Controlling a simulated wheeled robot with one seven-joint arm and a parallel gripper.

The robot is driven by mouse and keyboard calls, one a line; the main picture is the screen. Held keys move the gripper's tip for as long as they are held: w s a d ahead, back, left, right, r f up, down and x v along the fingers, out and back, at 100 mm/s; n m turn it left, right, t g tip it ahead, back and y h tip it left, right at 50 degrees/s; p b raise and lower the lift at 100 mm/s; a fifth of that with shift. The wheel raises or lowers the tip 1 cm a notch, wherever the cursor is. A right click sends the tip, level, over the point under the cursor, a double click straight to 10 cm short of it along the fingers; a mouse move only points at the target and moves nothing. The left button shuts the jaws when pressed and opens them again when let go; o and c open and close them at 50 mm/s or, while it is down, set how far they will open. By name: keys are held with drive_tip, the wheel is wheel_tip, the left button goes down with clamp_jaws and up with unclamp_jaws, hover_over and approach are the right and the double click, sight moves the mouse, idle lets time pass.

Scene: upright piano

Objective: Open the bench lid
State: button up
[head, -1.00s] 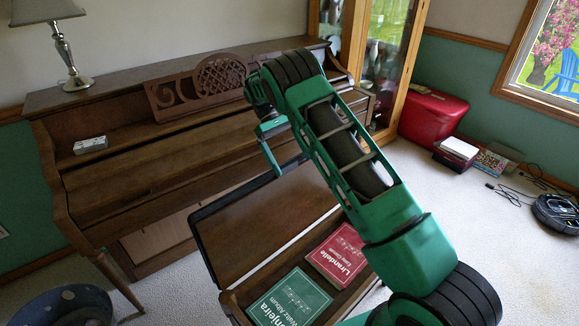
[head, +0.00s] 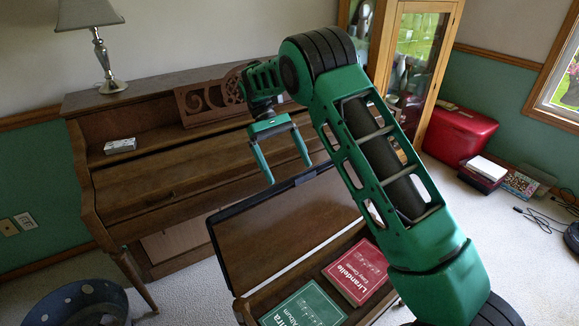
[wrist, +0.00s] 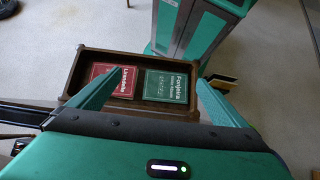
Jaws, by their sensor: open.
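The bench lid (head: 285,225) stands raised at the back of the bench, its brown inner face toward me and its rim dark. The open bench box (wrist: 84,62) holds a red music book (head: 357,272) and a green music book (head: 304,308). Both books also show in the wrist view, the red one (wrist: 112,80) left of the green one (wrist: 166,86). My gripper (head: 289,173) is open and empty, near the lid's top edge on the piano side. Whether a finger touches the lid is unclear. The fingers (wrist: 158,77) also show spread in the wrist view.
The upright piano (head: 170,175) stands close behind the lid. A lamp (head: 103,60) and a small box (head: 120,146) rest on it. A blue dotted round thing (head: 80,303) is at lower left. A red chest (head: 459,135) stands at right by a cabinet.

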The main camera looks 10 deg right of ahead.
drive_tip(key=shift+w+f, duration=0.1)
drive_tip(key=c, duration=0.8)
drive_tip(key=shift+w+f+t, duration=0.25)
drive_tip(key=shift+t, duration=0.15)
drive_tip(key=c, duration=0.5)
drive_tip(key=w+f+t, duration=0.1)
drive_tip(key=w, duration=0.1)
drive_tip(key=w+a+f+t+y, duration=0.1)
drive_tip(key=f+t, duration=0.1)
drive_tip(key=shift+w, duration=0.4)
clamp_jaws()
drive_tip(key=w+a+t+y, duration=0.3)
drive_tip(key=w+a+t, duration=0.2)
drive_tip(key=w+t, duration=0.15)
wheel_tip(320, 180, down, 9)
drive_tip(key=s, duration=0.1)
drive_tip(key=shift+s+d, duration=0.2)
drive_tip(key=shift+d, duration=0.1)
